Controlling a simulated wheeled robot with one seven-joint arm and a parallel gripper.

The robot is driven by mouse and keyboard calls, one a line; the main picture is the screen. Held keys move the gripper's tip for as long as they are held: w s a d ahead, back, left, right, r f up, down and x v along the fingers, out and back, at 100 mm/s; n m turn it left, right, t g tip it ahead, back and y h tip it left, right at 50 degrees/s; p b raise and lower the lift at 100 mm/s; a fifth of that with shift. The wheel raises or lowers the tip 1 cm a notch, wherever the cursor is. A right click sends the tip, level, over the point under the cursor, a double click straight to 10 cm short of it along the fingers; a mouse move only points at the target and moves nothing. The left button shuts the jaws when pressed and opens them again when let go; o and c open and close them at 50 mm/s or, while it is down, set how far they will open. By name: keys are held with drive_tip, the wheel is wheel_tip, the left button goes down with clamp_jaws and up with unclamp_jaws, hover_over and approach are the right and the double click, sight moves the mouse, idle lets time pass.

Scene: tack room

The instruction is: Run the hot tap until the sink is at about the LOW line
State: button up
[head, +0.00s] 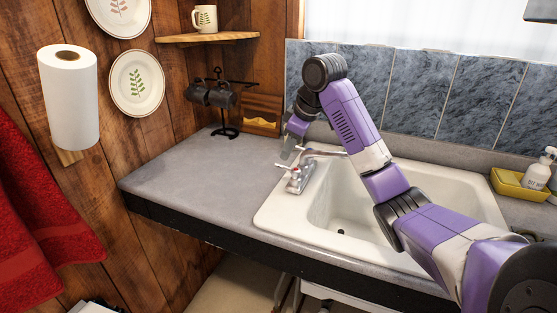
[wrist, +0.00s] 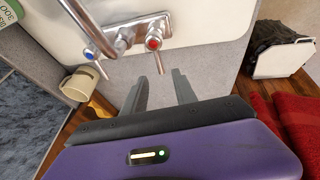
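The white sink (head: 262,222) is set in the grey counter; its visible floor shows a dark drain (head: 340,232) and no clear water. No LOW line can be made out. The chrome tap (head: 298,180) stands at the sink's left edge, and no stream shows from its spout. In the wrist view, the hot tap handle (wrist: 153,44) has a red cap, and the cold handle (wrist: 89,54) a blue one. My gripper (wrist: 159,80) is open and empty. The hot lever's end appears between its fingertips; contact cannot be told. In the head view my gripper (head: 289,150) is above and behind the tap.
A yellow tray (head: 508,188) with a soap bottle (head: 537,175) sits right of the sink. A mug rack (head: 226,110) stands at the counter's back left. A paper towel roll (head: 70,100) and red towels (head: 45,215) hang left.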

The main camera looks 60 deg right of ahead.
sight(282, 167)
drive_tip(key=x, duration=0.7)
drive_tip(key=shift+p, duration=0.3)
clamp_jaws()
drive_tip(key=shift+r, duration=0.1)
idle(1.0)
